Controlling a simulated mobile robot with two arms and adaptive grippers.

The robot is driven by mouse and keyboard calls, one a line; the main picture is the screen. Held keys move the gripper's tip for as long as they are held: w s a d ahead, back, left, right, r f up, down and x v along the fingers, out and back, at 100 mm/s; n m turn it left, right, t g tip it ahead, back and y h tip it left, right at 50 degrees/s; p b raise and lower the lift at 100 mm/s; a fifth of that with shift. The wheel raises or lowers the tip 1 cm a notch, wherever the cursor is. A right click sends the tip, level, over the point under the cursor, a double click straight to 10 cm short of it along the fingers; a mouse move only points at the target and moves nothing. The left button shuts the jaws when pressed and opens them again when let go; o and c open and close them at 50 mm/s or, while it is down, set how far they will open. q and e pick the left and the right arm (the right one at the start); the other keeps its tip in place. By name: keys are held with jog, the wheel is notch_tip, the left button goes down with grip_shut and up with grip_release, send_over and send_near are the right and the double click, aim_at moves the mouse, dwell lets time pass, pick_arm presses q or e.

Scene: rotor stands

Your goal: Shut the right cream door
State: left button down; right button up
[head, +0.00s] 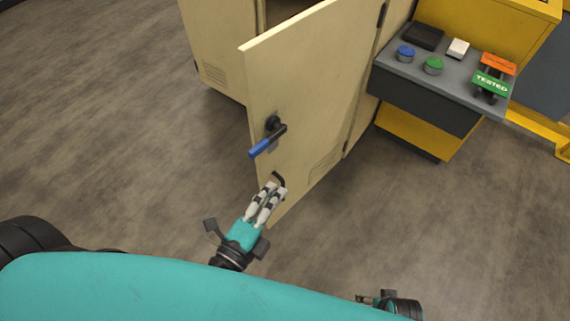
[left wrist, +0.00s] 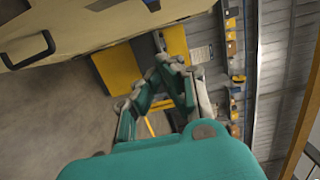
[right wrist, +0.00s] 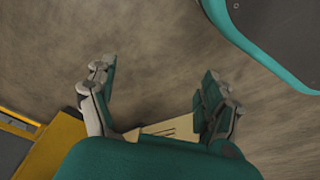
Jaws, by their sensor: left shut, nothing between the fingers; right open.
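The right cream door (head: 315,75) stands swung open from its cabinet, hinged on its right side.
The cream cabinet (head: 218,45) stands behind the door. To the right, a grey shelf (head: 400,68) on a yellow unit carries a blue button (head: 406,52), a green button (head: 433,65) and signs, one reading TESTED (head: 491,84). The floor left of the door is clear.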

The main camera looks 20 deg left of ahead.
pick_arm(q)
jog(key=w+a+p, duration=0.1)
jog(key=w+p, duration=0.1)
jog(key=w, duration=0.9)
jog(key=shift+w+a+p, duration=0.15)
jog(key=shift+a+p, duration=0.05)
jog(key=shift+p, duration=0.1)
pick_arm(e)
jog(key=s+f, duration=0.5)
jog(key=f, duration=0.2)
jog(key=shift+d, duration=0.3)
